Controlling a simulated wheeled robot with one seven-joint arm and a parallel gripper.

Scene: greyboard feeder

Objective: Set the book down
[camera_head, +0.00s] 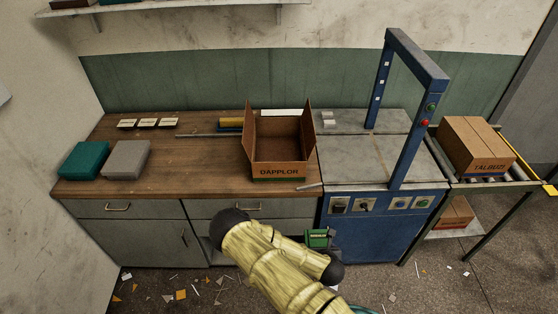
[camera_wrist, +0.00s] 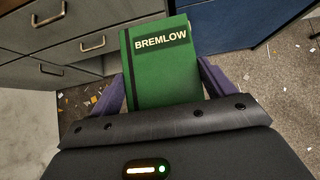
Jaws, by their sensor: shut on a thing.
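A green book (camera_wrist: 165,72) with a dark band and the title BREMLOW is in the wrist view. My gripper (camera_wrist: 163,84) is shut on it, with a purple finger at each side. In the head view the green book (camera_head: 317,239) shows small in front of the cabinets, below the counter top, beside my yellow arm. My arm hides most of the gripper there.
The wooden counter (camera_head: 200,178) holds a teal book-like block (camera_head: 84,160), a grey one (camera_head: 126,159), several small labelled cards (camera_head: 147,123) and an open cardboard box (camera_head: 281,170). A blue machine (camera_head: 385,228) with an arch stands at right, beside a roller conveyor bearing a closed carton (camera_head: 478,146).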

